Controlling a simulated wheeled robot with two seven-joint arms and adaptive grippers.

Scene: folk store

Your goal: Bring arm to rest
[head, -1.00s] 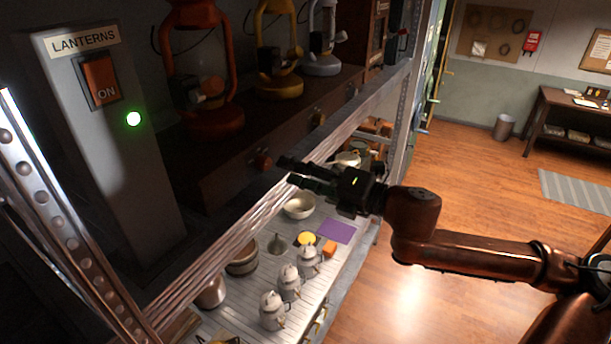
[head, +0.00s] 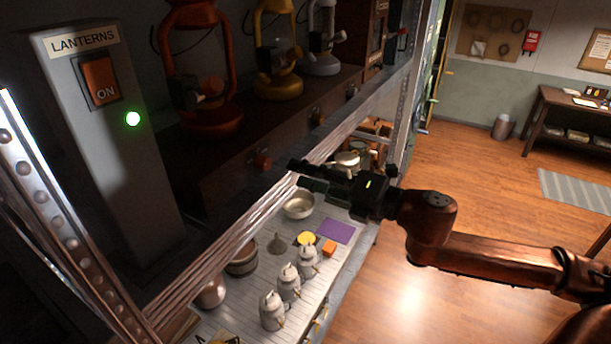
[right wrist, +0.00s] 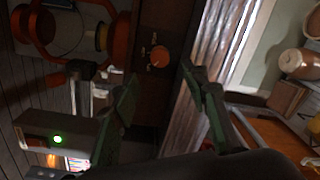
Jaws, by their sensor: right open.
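My right gripper (head: 306,177) is open and empty in the head view, in front of the metal shelf edge. Its two fingers also show in the right wrist view (right wrist: 160,105), spread apart with nothing between them. My copper-coloured right arm reaches in from the right over the wooden floor. My left gripper is in neither view now.
A grey LANTERNS post (head: 97,130) has an orange switch (head: 101,80) reading ON and a lit green light (head: 132,118). Red (head: 212,122), yellow (head: 279,84) and grey (head: 321,64) lanterns stand on the shelf. Pots and a bowl (head: 299,205) sit below.

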